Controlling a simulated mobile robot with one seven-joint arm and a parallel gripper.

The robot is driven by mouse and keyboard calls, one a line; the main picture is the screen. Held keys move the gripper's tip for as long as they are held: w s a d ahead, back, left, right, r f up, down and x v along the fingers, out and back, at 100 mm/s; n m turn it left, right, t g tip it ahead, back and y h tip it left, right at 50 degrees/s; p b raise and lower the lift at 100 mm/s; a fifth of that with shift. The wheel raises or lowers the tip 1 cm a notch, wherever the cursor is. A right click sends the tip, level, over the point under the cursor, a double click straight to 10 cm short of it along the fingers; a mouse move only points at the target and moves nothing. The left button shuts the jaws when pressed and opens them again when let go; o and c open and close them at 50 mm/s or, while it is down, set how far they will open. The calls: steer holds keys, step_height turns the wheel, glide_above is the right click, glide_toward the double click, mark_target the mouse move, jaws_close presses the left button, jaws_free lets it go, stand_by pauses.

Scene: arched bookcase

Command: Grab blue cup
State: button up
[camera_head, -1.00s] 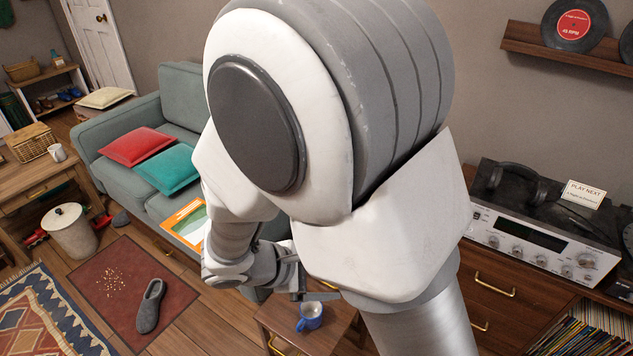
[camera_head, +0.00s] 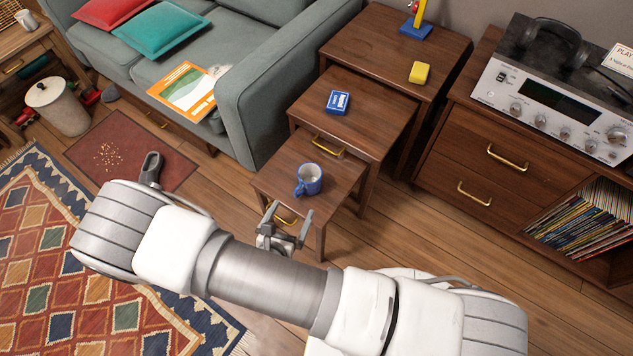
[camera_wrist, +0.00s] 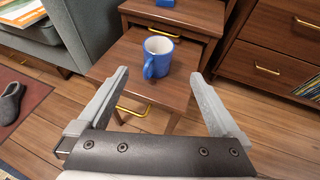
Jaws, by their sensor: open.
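The blue cup (camera_head: 308,179) stands upright on the lowest of the nested wooden tables (camera_head: 281,176), its handle toward the lower left in the head view. My gripper (camera_head: 288,215) is open and empty, in front of that table's near edge and apart from the cup. In the wrist view the cup (camera_wrist: 159,56) shows beyond and between the two fingers of my gripper (camera_wrist: 157,82), with its pale inside visible and its handle on the left.
A blue box (camera_head: 337,102) lies on the middle table, and a yellow block (camera_head: 419,73) on the tallest. The sofa (camera_head: 270,60) stands at the left, the record cabinet (camera_head: 480,165) at the right. A slipper (camera_head: 151,168) lies on the red mat (camera_head: 112,157).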

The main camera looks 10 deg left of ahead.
steer(key=b, duration=0.4)
glide_toward(312, 167)
steer(key=shift+w+d+f, duration=0.25)
steer(key=shift+w+d, duration=0.05)
steer(key=shift+w, duration=0.05)
steer(key=b+x, duration=0.2)
steer(key=x, duration=0.2)
steer(key=shift+w+a+f, duration=0.1)
steer(key=shift+w+f, duration=0.05)
steer(key=shift+f, duration=0.1)
steer(key=shift+w, duration=0.4)
steer(key=c, duration=1.3)
